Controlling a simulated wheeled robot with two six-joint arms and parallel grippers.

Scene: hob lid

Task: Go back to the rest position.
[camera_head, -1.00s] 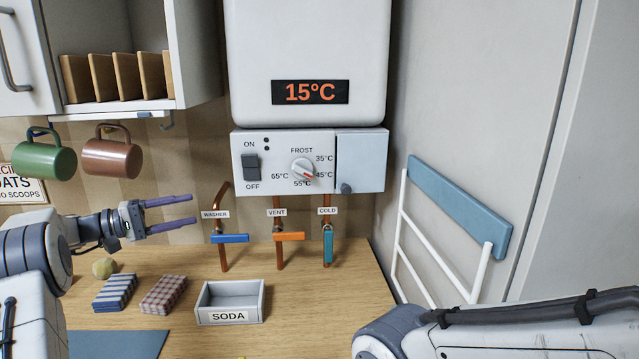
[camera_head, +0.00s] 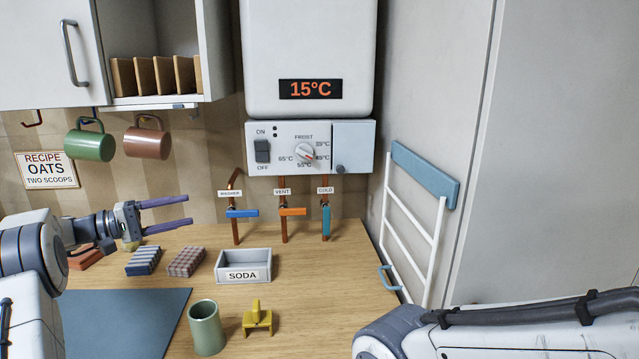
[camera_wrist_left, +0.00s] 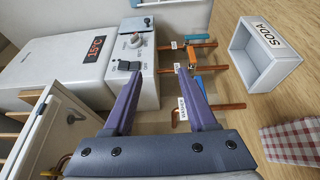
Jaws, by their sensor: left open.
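My left gripper (camera_head: 166,214) comes in from the left in the head view, with its two purple fingers apart and nothing between them. It is in the air above the counter, left of the blue washer valve handle (camera_head: 243,213). In the left wrist view the open fingers (camera_wrist_left: 158,105) point toward the heater's control panel (camera_wrist_left: 137,60) and the valves. My right arm (camera_head: 500,330) shows at the lower right of the head view, but its gripper is out of frame.
A white rack (camera_head: 408,230) is on the right. Two mugs (camera_head: 90,143) hang above the gripper.

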